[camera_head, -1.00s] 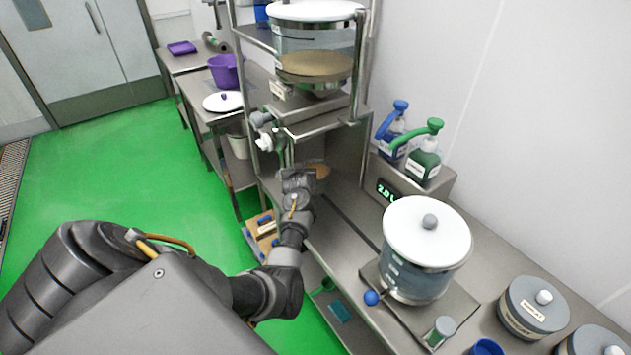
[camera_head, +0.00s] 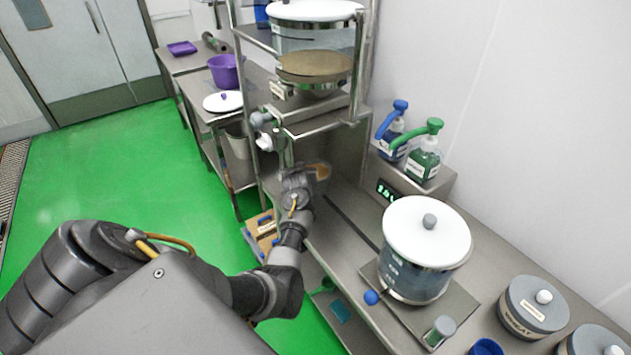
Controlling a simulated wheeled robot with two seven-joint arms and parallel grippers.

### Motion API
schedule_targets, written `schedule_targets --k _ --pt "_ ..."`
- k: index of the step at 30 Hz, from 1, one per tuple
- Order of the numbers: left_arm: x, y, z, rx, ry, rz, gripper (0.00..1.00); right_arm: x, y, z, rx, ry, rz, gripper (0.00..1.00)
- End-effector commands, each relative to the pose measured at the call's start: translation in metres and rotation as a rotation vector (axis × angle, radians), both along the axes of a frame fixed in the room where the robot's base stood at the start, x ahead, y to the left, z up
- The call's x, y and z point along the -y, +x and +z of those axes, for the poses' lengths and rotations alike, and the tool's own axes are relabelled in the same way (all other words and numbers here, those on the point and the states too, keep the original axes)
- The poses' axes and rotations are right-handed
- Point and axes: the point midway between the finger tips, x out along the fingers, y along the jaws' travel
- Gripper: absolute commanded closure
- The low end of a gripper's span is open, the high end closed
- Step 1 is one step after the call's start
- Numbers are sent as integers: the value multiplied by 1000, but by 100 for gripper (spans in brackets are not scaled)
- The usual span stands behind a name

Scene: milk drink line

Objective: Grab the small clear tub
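A small round tan-coloured thing (camera_head: 322,172), perhaps the contents of a small clear tub, shows at the far end of the steel counter, below the dispenser. My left gripper (camera_head: 303,174) is right at its left side and partly covers it. The gripper's body hides its fingertips, so I cannot tell whether they are open or closed on it. My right gripper is out of view.
A large white-lidded clear vessel (camera_head: 427,240) stands on a steel plate at the right. Blue and green pump bottles (camera_head: 424,160) stand on a box with a display. Grey lidded tubs (camera_head: 533,306) fill the near right. A dispenser frame (camera_head: 360,75) rises close behind the gripper.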

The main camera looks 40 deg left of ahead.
Motion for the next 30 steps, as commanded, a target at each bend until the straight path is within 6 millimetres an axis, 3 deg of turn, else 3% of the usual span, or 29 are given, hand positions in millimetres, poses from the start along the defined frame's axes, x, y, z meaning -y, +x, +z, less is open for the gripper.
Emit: schedule_targets --k 23,30 --pt "1 -1 -3 -7 -4 0 100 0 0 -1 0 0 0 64" --pt "0 -1 13 0 -1 0 100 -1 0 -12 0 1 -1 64"
